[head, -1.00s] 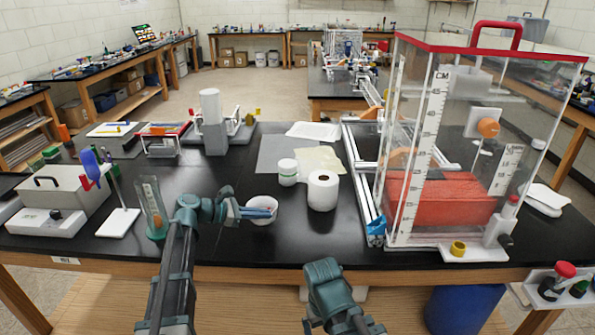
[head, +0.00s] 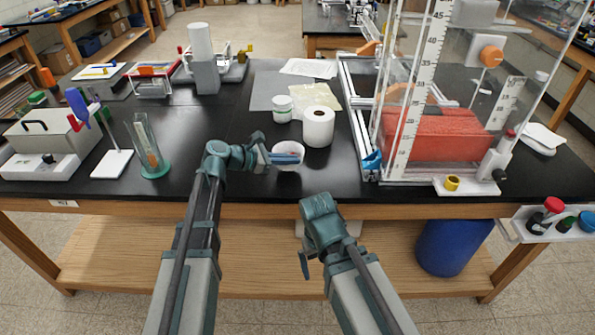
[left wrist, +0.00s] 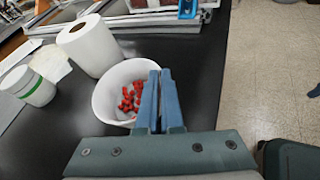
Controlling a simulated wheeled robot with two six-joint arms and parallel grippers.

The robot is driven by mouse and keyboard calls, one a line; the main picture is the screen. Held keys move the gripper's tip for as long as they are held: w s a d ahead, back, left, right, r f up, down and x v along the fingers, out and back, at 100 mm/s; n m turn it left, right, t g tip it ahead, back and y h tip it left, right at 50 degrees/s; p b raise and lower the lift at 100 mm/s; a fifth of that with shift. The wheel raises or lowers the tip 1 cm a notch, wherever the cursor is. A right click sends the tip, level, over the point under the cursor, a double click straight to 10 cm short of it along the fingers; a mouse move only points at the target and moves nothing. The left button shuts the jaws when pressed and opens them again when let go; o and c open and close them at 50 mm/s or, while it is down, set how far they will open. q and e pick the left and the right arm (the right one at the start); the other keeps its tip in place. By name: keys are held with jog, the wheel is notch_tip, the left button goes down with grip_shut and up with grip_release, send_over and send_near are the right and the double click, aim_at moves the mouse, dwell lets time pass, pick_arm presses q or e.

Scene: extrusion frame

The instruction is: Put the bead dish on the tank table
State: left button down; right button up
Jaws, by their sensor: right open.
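The bead dish (head: 289,165) is a small white bowl near the front edge of the black-topped table (head: 225,135). It also shows in the left wrist view (left wrist: 104,98), with red beads inside. My left gripper (head: 284,158) is shut on its right rim in the wrist view, where the blue fingers (left wrist: 157,95) hide that part of the rim. I cannot tell whether the dish clears the table top. A tall clear tank (head: 430,95) with a red block inside stands on this table's right part. My right gripper (head: 304,264) is open and empty in front of the table edge.
A white paper roll (head: 318,128) and a white jar with a green band (head: 283,109) stand just behind the dish. Rails (head: 357,115) lie left of the tank. A glass cylinder (head: 147,145) stands at left. A blue bin (head: 452,245) is below the table.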

pick_arm(q)
jog(key=shift+s+d, duration=0.15)
jog(key=shift+d, duration=0.35)
jog(key=shift+d+f, duration=0.1)
jog(key=shift+s+d, duration=0.2)
jog(key=shift+d, duration=0.1)
jog(key=f+b, duration=0.4)
jog(key=shift+d, duration=0.2)
jog(key=shift+s+r, duration=0.1)
jog(key=shift+r, duration=0.15)
jog(key=c, duration=1)
grip_release()
